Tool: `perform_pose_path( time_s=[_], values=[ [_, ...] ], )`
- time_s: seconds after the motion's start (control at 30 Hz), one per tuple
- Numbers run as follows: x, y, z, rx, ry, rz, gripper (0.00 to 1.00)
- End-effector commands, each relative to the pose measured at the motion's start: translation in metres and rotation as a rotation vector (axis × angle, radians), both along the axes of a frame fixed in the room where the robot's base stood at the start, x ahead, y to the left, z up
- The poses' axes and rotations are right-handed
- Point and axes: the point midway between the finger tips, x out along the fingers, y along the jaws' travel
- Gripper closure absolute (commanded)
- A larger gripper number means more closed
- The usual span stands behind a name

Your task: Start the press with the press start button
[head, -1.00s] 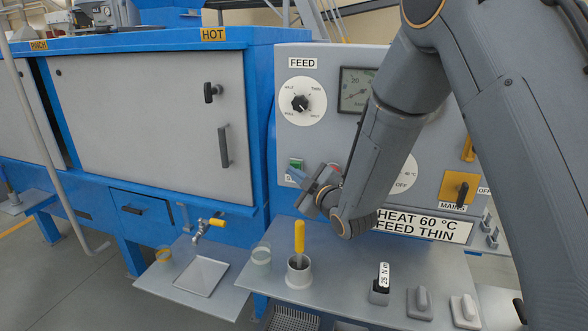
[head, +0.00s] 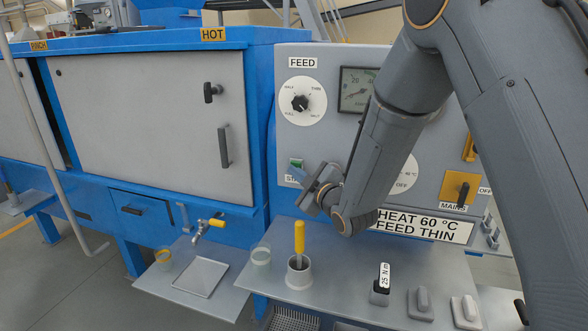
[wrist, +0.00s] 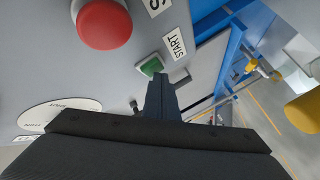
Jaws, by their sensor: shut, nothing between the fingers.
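The press start button is a small green square (head: 296,163) on the grey control panel, under the feed dial. It also shows in the wrist view (wrist: 151,66), beside a START label (wrist: 175,43). I cannot tell whether the tips touch the button.
A large red button (wrist: 104,24) sits close beside the green one. The feed dial (head: 302,101) is above. Below, a shelf (head: 330,288) carries a cup (head: 299,276) with a yellow-handled tool. A tap (head: 207,226) is at the left.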

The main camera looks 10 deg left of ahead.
Motion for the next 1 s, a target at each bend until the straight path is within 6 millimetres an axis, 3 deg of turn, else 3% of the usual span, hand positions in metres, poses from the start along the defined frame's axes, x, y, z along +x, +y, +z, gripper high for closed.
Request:
perform_pose_path(
  time_s=[1.0],
  values=[
    [-0.018,0.001,0.0,0.0,0.0,0.0,1.0]
  ],
)
